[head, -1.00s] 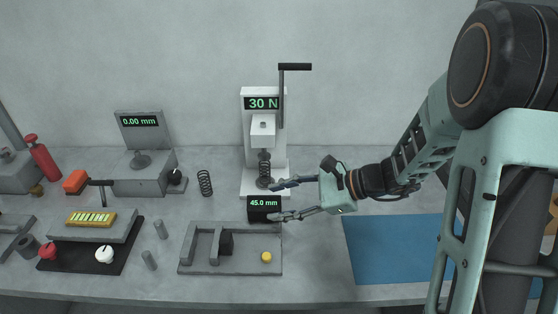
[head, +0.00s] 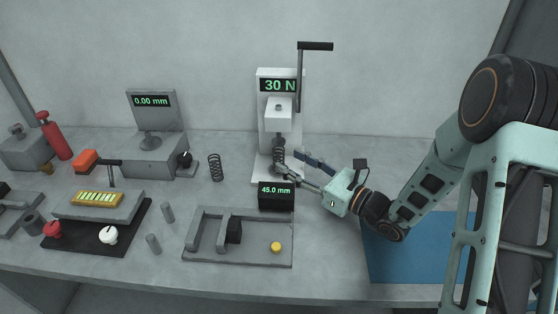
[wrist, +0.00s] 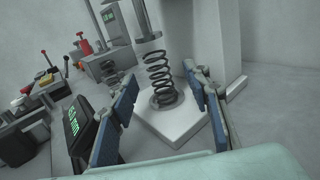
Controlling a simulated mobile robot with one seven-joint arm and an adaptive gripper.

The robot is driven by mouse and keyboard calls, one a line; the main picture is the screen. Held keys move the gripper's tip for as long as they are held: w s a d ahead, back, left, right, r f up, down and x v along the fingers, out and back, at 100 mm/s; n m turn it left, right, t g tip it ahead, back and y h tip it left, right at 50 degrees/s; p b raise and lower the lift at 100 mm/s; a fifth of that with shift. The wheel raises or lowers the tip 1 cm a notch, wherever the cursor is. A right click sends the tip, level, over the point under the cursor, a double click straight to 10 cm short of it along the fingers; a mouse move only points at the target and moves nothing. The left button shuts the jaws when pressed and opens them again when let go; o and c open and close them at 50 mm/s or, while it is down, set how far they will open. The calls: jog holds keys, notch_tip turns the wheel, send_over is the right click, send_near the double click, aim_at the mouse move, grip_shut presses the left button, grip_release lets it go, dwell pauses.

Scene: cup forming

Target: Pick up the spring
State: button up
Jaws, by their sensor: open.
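A dark coil spring (head: 279,156) stands upright on the base of the white press (head: 261,140), under its press head. In the wrist view this spring (wrist: 159,78) rises from a round seat on the white base, ahead of and between my open fingers. A second dark spring (head: 215,168) stands on the bench to the left of the press. My gripper (head: 293,164) is open and empty, just right of the press base, pointing up and left toward the spring in the press. In the wrist view my gripper (wrist: 160,90) has its blue-padded fingers spread wide, apart from the spring.
A black display block (head: 276,197) reading 45.0 mm stands close in front of the press. A grey fixture tray (head: 205,258) with a yellow button lies before it. A gauge stand (head: 150,100) is at back left. A blue mat (head: 400,265) lies right.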

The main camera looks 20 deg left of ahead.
aim_at(284, 158)
jog(key=x, duration=0.5)
jog(key=shift+s+a, duration=0.1)
jog(key=shift+c, duration=0.2)
jog(key=c, duration=1.1)
